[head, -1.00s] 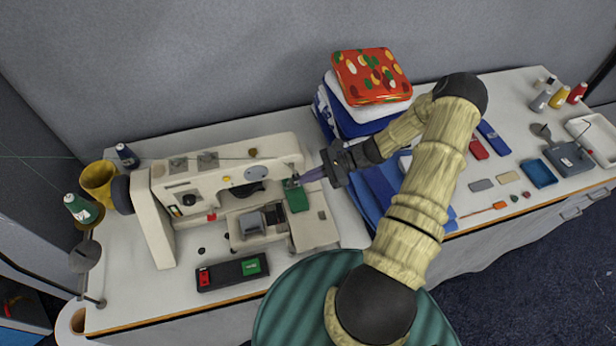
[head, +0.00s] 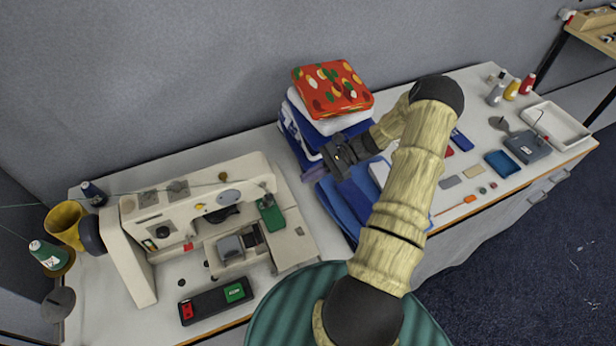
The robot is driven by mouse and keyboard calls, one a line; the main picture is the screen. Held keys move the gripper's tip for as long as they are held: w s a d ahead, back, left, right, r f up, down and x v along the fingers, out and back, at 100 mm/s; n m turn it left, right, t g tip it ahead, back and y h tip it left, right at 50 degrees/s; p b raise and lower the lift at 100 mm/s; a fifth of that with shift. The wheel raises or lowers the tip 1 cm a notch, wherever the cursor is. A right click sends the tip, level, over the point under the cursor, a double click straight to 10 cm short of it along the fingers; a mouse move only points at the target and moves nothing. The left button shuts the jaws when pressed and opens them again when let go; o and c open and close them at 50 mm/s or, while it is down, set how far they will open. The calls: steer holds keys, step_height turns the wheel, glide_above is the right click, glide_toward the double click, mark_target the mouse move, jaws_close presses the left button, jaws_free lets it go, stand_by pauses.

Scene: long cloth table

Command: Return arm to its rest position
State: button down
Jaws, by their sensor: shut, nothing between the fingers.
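My gripper (head: 312,172) is shut and empty in the head view. It hangs over the table just right of the sewing machine, in front of the folded cloth stack. My arm reaches up from the bottom centre, bends at a dark elbow at the upper right, and comes back left to the gripper. The cream sewing machine (head: 139,247) stands on the left part of the table, with a green piece (head: 271,214) at its needle end. The gripper is apart from both.
A stack of folded cloths with a red patterned one (head: 333,88) on top stands behind the gripper. Blue cloth (head: 338,205) lies under the forearm. A black pedal-like box (head: 214,301) lies at the front. Thread spools (head: 511,90) and a white tray (head: 556,126) are at the right.

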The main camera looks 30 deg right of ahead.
steer(key=shift+a, duration=0.1)
steer(key=s+a+r+n+h+b, duration=0.2)
steer(key=s+a+r+n+h, duration=1)
steer(key=n, duration=0.5)
step_height(320, 180, up, 3)
steer(key=shift+a+f+n+t+h+b, duration=0.1)
steer(key=shift+a+n+t+h+b, duration=0.25)
steer(key=shift+a+h, duration=0.5)
steer(key=shift+d, duration=0.1)
